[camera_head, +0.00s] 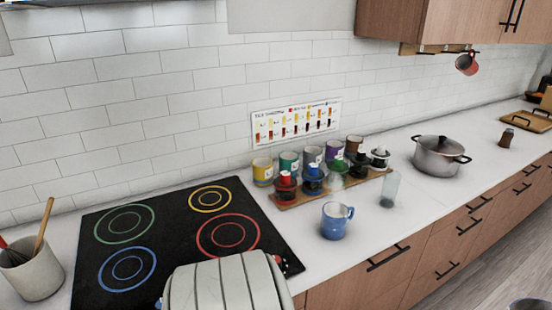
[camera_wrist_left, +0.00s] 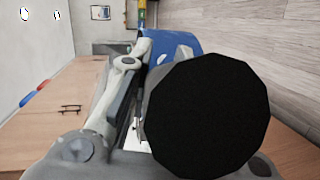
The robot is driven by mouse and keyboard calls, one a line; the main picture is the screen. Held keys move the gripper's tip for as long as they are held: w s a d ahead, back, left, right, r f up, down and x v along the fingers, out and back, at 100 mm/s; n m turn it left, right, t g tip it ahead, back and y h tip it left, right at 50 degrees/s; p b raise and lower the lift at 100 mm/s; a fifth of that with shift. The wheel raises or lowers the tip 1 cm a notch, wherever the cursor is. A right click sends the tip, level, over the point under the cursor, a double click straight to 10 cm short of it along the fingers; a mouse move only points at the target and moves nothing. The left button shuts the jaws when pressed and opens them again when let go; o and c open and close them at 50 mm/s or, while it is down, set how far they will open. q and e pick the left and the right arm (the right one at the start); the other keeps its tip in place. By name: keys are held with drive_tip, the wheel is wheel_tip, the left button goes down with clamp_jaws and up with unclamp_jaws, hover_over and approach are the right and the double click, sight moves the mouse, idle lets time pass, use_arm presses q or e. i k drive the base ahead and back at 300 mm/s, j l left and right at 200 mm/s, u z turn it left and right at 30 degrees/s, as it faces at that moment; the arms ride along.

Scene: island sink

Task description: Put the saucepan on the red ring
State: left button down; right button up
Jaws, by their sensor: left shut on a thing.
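The red ring (camera_head: 228,236) is at the front right of the black cooktop (camera_head: 165,228), with nothing on it. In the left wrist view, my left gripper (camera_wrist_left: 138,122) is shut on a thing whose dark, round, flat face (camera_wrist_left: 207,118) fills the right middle. I take this to be the saucepan; its handle and walls are mostly hidden. The left gripper and the held thing cannot be made out in the head view. My right gripper is not in view.
A lidded steel pot (camera_head: 437,158) is farther right. A utensil crock (camera_head: 32,275) stands left. The other rings are bare.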

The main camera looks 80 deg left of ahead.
sight(253, 232)
drive_tip(key=i+j+z, duration=0.25)
drive_tip(key=i, duration=0.25)
drive_tip(key=i+j+z, duration=0.3)
drive_tip(key=i, duration=0.15)
drive_tip(key=i+j, duration=0.1)
drive_tip(key=i, duration=0.65)
drive_tip(key=i+j+u, duration=0.15)
drive_tip(key=i, duration=0.55)
drive_tip(key=i+u, duration=0.2)
drive_tip(key=u, duration=2.8)
drive_tip(key=i+j+u, duration=0.1)
drive_tip(key=j, duration=0.25)
drive_tip(key=i+j+u, duration=0.1)
drive_tip(key=j, duration=0.2)
drive_tip(key=i+j, duration=0.15)
drive_tip(key=j, duration=0.15)
drive_tip(key=i+j+u, duration=0.15)
drive_tip(key=j, duration=0.2)
